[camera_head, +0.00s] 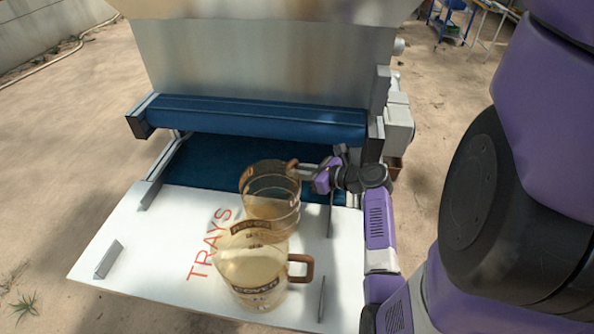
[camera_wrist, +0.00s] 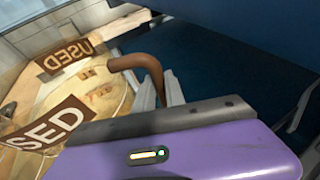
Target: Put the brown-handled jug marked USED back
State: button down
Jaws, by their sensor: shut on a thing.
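A clear jug (camera_head: 271,215) with brown bands and a brown handle is at the seeder's infeed, where the dark belt meets the white board. In the wrist view, brown labels reading USED (camera_wrist: 66,56) show on a clear jug, beside a brown handle (camera_wrist: 140,62). My gripper (camera_head: 300,168) is shut on that handle from the right; its pale fingertips (camera_wrist: 160,90) show in the wrist view. A second clear jug (camera_head: 250,272) with a brown handle (camera_head: 303,268) stands in front, overlapping the held one in the picture. I cannot read its label, nor tell whether the held jug touches anything.
The white board (camera_head: 150,235) is marked TRAYS and has small upright guides (camera_head: 108,259) at its sides. A blue roller (camera_head: 250,117) and the seeder's tall housing (camera_head: 260,55) stand behind the dark belt (camera_head: 215,160). The board's left part is clear.

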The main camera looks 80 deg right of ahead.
jog(key=shift+f, duration=0.1)
jog(key=c, duration=1.4)
grip_release()
jog(key=v, duration=1.2)
jog(key=shift+b, duration=0.3)
